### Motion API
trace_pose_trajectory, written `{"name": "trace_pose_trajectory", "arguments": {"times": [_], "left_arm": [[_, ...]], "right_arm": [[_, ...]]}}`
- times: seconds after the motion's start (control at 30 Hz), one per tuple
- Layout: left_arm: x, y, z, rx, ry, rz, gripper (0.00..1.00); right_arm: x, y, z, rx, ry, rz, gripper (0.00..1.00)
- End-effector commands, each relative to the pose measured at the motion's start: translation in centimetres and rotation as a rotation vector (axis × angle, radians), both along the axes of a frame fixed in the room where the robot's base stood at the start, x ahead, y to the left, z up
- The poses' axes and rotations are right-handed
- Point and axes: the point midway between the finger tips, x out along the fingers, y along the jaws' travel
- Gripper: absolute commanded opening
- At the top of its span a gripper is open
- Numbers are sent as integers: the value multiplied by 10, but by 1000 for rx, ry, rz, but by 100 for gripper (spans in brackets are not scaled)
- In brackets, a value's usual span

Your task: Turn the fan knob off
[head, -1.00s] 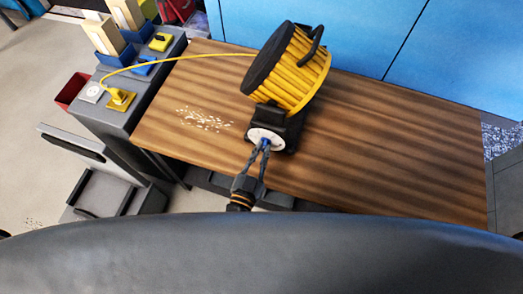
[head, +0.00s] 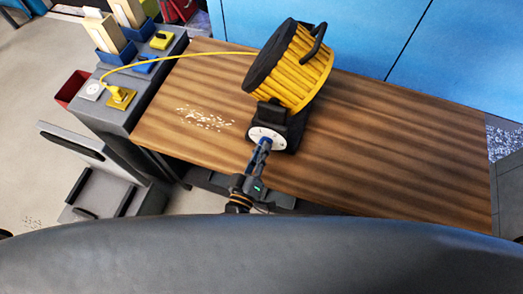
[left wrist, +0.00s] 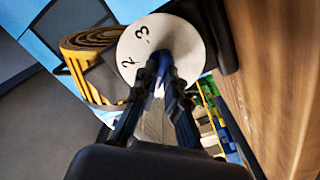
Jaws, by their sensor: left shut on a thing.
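The yellow and black fan (head: 290,65) stands on the wooden table, its black base (head: 290,130) towards me. On the base is a white round dial (head: 257,137) with a blue knob (head: 267,140) at its middle. My left gripper (head: 265,145) is at the dial, its fingers shut on the blue knob. In the left wrist view the white dial (left wrist: 135,45) shows the figures 2 and 3, and the knob (left wrist: 163,66) sits between the fingertips (left wrist: 160,75). My right gripper is not in view.
A yellow cord runs from the fan to a yellow plug (head: 115,92) at a socket on the grey cabinet (head: 130,115). Pale crumbs (head: 205,119) lie on the wooden table (head: 400,140) left of the fan. The table's right part is clear.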

Motion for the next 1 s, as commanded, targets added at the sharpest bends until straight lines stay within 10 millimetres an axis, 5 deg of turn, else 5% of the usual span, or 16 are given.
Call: {"name": "trace_pose_trajectory", "arguments": {"times": [0.6, 1.0], "left_arm": [[-1, 1, -5, -533, 191, -2, 0], [-1, 1, -5, -741, 265, -2, 0]], "right_arm": [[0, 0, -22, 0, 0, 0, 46], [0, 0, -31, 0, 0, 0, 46]]}}
